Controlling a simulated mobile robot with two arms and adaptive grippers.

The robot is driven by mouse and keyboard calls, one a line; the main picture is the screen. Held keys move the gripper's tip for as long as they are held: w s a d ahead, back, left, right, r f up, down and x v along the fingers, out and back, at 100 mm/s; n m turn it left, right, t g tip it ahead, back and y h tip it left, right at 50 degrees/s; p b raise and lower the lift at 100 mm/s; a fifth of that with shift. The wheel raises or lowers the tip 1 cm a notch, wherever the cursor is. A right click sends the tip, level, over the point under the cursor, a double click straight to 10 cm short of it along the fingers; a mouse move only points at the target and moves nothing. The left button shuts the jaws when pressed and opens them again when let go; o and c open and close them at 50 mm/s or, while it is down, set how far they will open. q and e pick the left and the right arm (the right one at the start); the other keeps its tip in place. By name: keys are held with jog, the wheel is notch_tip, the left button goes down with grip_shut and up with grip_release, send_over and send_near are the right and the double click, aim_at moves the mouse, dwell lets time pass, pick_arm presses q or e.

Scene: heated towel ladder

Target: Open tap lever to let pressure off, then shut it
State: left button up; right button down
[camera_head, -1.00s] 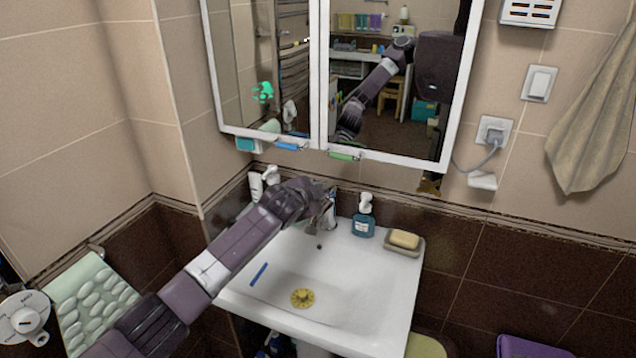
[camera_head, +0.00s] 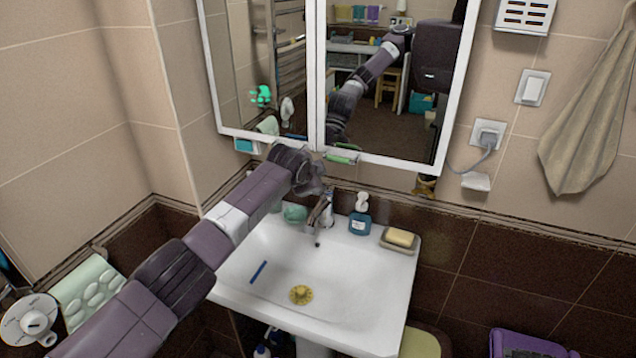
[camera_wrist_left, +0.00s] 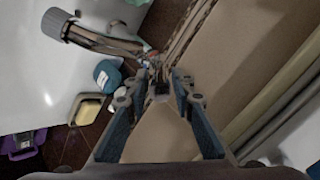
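The chrome tap (camera_head: 322,211) stands at the back of the white sink (camera_head: 345,262). Its spout also shows at the upper left of the left wrist view (camera_wrist_left: 105,42). I see no water running from it. My left gripper (camera_head: 318,178) is above the tap, just below the mirror cabinet, and apart from the spout. In the wrist view its two blue-sided fingers (camera_wrist_left: 154,92) stand apart with nothing clearly held between them. The tap lever is small and partly hidden by my gripper, so its position is unclear. My right gripper is not in view.
A blue soap dispenser (camera_head: 359,222) and a soap dish (camera_head: 386,246) with yellow soap stand right of the tap. A teal object (camera_head: 294,213) is on its left. The mirror cabinet (camera_head: 390,161) hangs close above my gripper. A blue stick (camera_head: 258,272) lies in the basin.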

pick_arm(q)
jog(key=v, duration=1.2)
dwell(0.4)
